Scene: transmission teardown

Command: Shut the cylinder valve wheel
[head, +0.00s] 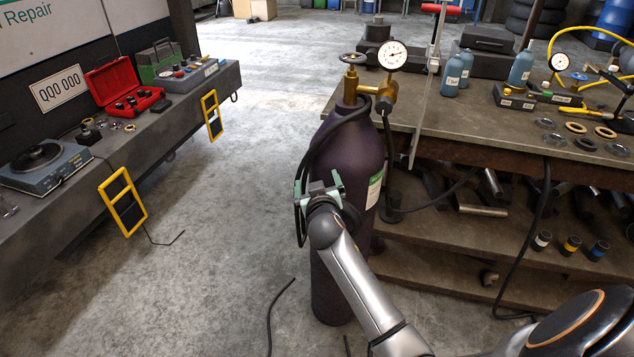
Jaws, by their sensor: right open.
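The gas cylinder (335,270) is dark purple and stands upright on the floor beside the workbench. Its brass valve (351,86) is on top, with a small dark valve wheel (352,58) above it. A round white gauge (393,55) sits to the right of the wheel. My right gripper (319,183) is open in front of the cylinder's upper body, well below the wheel, with nothing seen between its fingers. My arm hides part of the cylinder. My left gripper is not in the picture.
A black hose (308,160) loops around the cylinder's shoulder. The workbench (450,115) on the right carries blue bottles (452,75), rings and another gauge. A grey bench (150,130) on the left holds a red case (122,85). The floor between is mostly clear.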

